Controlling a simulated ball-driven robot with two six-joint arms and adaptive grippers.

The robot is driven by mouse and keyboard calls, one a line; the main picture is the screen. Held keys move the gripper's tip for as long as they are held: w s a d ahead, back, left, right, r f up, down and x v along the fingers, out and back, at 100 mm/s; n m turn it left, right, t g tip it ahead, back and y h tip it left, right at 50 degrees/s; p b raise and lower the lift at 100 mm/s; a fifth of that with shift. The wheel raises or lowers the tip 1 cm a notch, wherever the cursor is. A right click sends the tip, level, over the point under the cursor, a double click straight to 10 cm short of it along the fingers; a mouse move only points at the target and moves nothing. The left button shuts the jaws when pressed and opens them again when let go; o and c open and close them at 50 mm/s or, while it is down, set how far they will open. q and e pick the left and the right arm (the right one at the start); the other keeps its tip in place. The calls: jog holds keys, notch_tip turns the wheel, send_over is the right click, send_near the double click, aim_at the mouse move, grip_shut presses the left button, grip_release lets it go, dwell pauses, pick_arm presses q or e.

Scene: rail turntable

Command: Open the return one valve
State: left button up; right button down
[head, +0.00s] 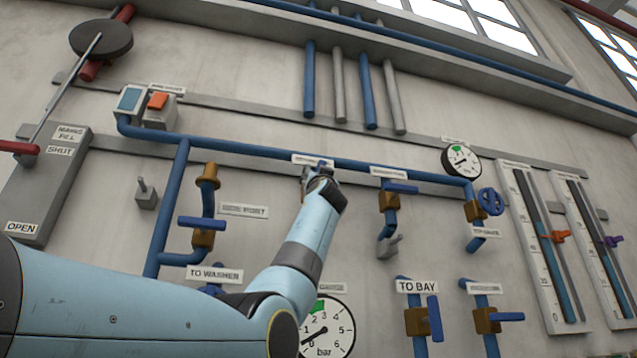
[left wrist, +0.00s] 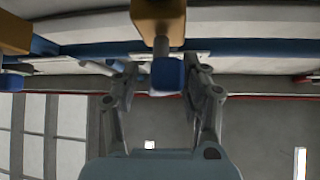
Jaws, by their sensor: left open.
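My left gripper (head: 320,174) is raised to the wall at the middle of the upper blue pipe, under a small label (head: 313,160) too small to read surely. It hides most of the valve there; a bit of blue handle (head: 319,164) shows above it. In the left wrist view my open left gripper (left wrist: 163,75) has one finger on each side of the blue handle (left wrist: 167,76), with gaps on both sides. The handle's end faces the camera, on a stem from a brass valve body (left wrist: 158,18). My right gripper is not in view.
A neighbouring valve with a blue lever (head: 401,188) sits to the right on the same pipe. A pressure gauge (head: 462,161) and a blue handwheel (head: 491,201) are further right. Valves marked TO WASHER and TO BAY (head: 417,321) are lower. A large bar gauge (head: 328,328) is below my arm.

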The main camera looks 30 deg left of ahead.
pick_arm(q)
jog(key=v, duration=1.2)
